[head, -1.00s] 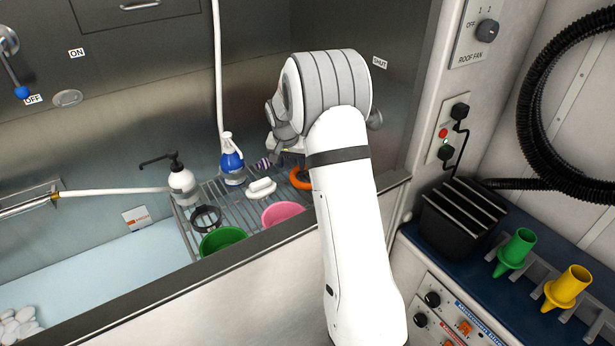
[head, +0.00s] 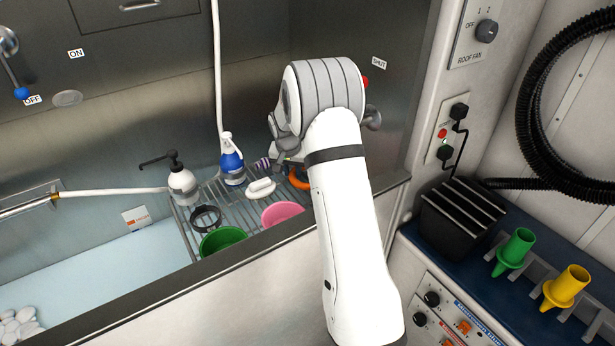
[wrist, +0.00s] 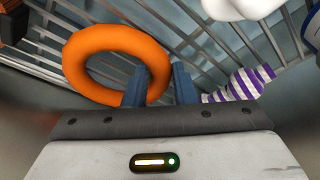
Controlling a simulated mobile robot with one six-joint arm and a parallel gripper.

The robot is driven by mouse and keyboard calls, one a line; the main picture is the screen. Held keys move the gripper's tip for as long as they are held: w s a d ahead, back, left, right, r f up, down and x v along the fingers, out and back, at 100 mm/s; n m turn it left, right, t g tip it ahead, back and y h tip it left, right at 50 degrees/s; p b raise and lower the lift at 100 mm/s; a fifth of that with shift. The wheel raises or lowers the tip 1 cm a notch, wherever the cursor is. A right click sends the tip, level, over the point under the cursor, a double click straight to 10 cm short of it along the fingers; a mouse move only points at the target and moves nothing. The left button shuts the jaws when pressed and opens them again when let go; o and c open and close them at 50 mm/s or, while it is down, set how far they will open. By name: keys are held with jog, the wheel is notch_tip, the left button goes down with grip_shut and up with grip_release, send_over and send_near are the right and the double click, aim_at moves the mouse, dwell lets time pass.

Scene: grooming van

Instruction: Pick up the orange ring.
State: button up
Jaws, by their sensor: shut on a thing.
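The orange ring (head: 298,183) is on the wire rack, in the head view partly hidden by my arm and gripper. In the wrist view the orange ring (wrist: 88,45) shows almost whole, lying over the rack bars. My gripper (wrist: 160,82) has its two blue-grey fingers on either side of the ring's near right part, shut on it. In the head view my gripper (head: 287,160) is small and mostly hidden by the wrist. I cannot tell whether the ring is clear of the bars.
A purple-and-white striped thing (wrist: 240,84) lies just right of the fingers. The wire rack (head: 188,222) also holds a white piece (head: 261,189), a blue-and-white spray bottle (head: 232,160), a pump bottle (head: 182,183), a pink bowl (head: 282,213), a green bowl (head: 221,240) and a dark ring (head: 206,217).

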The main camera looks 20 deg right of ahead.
grip_shut()
